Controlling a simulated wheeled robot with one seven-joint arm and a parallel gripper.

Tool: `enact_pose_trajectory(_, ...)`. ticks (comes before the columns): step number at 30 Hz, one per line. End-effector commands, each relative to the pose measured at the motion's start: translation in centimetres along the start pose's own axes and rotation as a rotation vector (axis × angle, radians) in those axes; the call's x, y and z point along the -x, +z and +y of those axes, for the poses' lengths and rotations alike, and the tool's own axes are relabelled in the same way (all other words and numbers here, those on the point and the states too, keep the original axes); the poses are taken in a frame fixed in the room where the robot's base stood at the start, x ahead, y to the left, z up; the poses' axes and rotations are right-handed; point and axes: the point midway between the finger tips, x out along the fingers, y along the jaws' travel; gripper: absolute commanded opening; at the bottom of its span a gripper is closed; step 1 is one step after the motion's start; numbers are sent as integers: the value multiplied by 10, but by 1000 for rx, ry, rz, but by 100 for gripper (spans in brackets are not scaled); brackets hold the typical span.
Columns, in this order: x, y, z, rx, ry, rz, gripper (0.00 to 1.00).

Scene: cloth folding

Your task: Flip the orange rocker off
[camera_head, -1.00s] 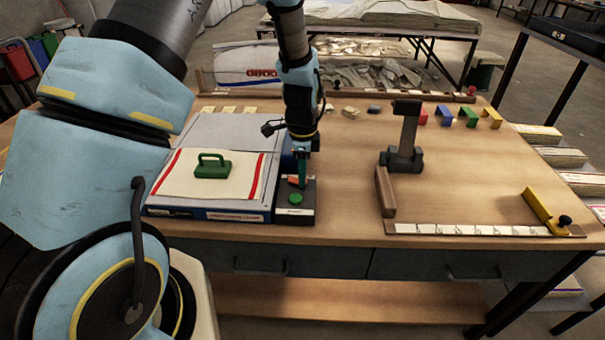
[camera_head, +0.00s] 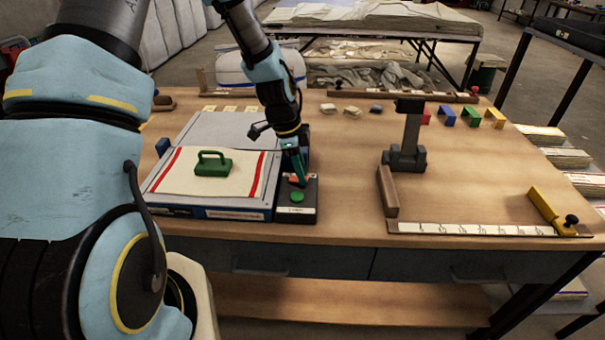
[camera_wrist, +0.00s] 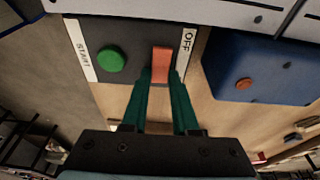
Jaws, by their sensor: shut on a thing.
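The orange rocker (camera_wrist: 161,64) sits on a dark control box (camera_wrist: 133,43), between the green button (camera_wrist: 111,61) and the OFF label (camera_wrist: 187,42). A START label (camera_wrist: 82,50) is at the other end. In the wrist view my gripper (camera_wrist: 162,78) has its two teal fingers on either side of the rocker, shut on it. In the head view the gripper (camera_head: 302,182) reaches down, tilted, onto the box (camera_head: 296,215) and partly hides the rocker (camera_head: 293,178). The green button (camera_head: 297,196) is in front of it.
Left of the box is a folding board (camera_head: 222,131) with a red-striped cloth (camera_head: 174,184) and a green handled block (camera_head: 212,164) on it. A dark upright stand (camera_head: 410,140) and a ruler strip (camera_head: 470,229) are to the right. The table between is clear.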

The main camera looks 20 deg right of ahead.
Motion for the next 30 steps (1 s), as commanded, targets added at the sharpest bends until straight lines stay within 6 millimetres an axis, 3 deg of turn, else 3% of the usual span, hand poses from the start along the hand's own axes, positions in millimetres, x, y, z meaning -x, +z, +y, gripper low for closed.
enact_pose_trajectory(10, -1, 5, 3, 3, 7, 117, 0)
enact_pose_trajectory(23, 0, 4, 2, -1, 5, 132, 0)
enact_pose_trajectory(24, 0, 4, 2, -1, 5, 131, 32)
enact_pose_trajectory(30, 1, 4, 1, -1, 2, 131, 54)
